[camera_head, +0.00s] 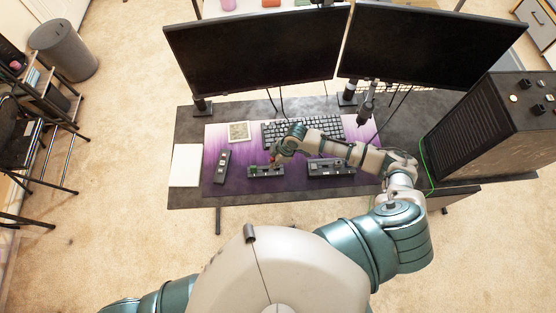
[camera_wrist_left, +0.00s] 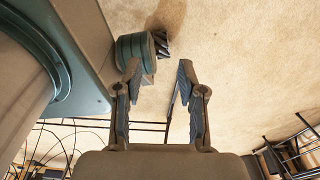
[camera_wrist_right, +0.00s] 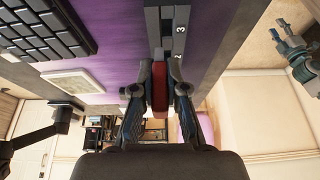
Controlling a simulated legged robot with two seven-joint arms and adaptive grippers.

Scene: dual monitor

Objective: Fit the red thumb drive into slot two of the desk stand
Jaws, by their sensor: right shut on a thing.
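The red thumb drive (camera_wrist_right: 159,88) is held between the fingers of my right gripper (camera_wrist_right: 159,80), which is shut on it. In the right wrist view the dark desk stand (camera_wrist_right: 181,18) runs just beyond the drive, with white slot numbers; a 3 is legible. The drive's far end is close to the stand; I cannot tell whether it touches or enters a slot. In the head view my right gripper (camera_head: 274,160) is just above the stand (camera_head: 266,172). My left gripper (camera_wrist_left: 155,85) is open and empty over the floor in the left wrist view.
A similar dark block (camera_head: 331,167) lies to the right on the purple mat (camera_head: 237,180), and another (camera_head: 222,166) to the left. A keyboard (camera_head: 335,124) and two monitors (camera_head: 255,55) are behind. A computer tower (camera_head: 470,130) stands at the right.

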